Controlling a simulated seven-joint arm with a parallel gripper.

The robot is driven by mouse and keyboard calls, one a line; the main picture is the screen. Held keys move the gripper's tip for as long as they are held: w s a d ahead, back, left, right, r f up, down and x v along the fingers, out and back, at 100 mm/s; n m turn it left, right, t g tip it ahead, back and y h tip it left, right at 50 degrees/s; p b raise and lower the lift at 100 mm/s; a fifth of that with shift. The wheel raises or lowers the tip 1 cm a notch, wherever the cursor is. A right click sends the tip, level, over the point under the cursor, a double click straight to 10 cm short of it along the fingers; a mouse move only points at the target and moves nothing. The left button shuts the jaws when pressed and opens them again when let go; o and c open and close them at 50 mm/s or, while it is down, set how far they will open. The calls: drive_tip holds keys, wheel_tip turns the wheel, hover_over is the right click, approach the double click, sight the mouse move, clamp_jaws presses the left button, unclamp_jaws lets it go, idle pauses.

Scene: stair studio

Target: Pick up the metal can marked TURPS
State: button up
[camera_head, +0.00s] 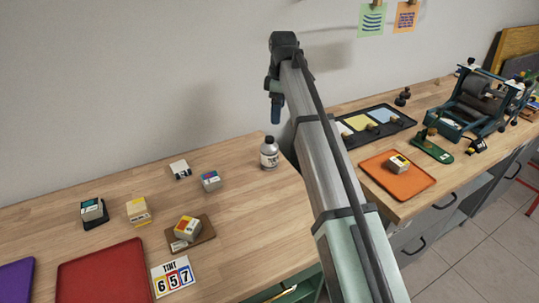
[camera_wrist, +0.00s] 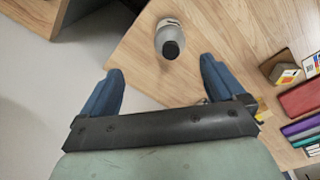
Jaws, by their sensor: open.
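A small metal can (camera_head: 269,153) with a dark cap and a pale label stands upright on the wooden table, near its right edge, in the head view. Its label is too small to read. The can also shows in the wrist view (camera_wrist: 169,35), seen from above with its dark cap towards me. My gripper (camera_wrist: 158,78) has its two blue fingers spread apart with nothing between them. The can lies beyond the fingertips, a little right of the middle. In the head view my gripper (camera_head: 275,112) hangs above the table, above the can in the picture, apart from it.
Several small boxes stand left of the can, one (camera_head: 187,229) on a brown board. A red tray (camera_head: 102,277) and a number card (camera_head: 173,278) lie in front. A second bench on the right holds an orange tray (camera_head: 397,181) and a roller press (camera_head: 480,98).

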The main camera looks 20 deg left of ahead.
sight(270, 138)
drive_tip(key=shift+h, duration=0.3)
drive_tip(key=f, duration=0.2)
drive_tip(key=s+a+f, duration=0.1)
drive_tip(key=f, duration=0.2)
drive_tip(key=s+f, duration=0.1)
drive_tip(key=f, duration=0.1)
drive_tip(key=shift+a+f, duration=0.25)
drive_tip(key=shift+f, duration=0.1)
drive_tip(key=shift+w+a+f, duration=0.1)
drive_tip(key=shift+a+f, duration=0.05)
drive_tip(key=shift+f, duration=0.8)
drive_tip(key=shift+w+a+f, duration=0.1)
drive_tip(key=shift+a+f, duration=0.05)
drive_tip(key=shift+f, duration=0.85)
drive_tip(key=shift+a+f, duration=0.15)
drive_tip(key=shift+f, duration=0.8)
drive_tip(key=shift+c, duration=0.3)
drive_tip(key=c, duration=1.7)
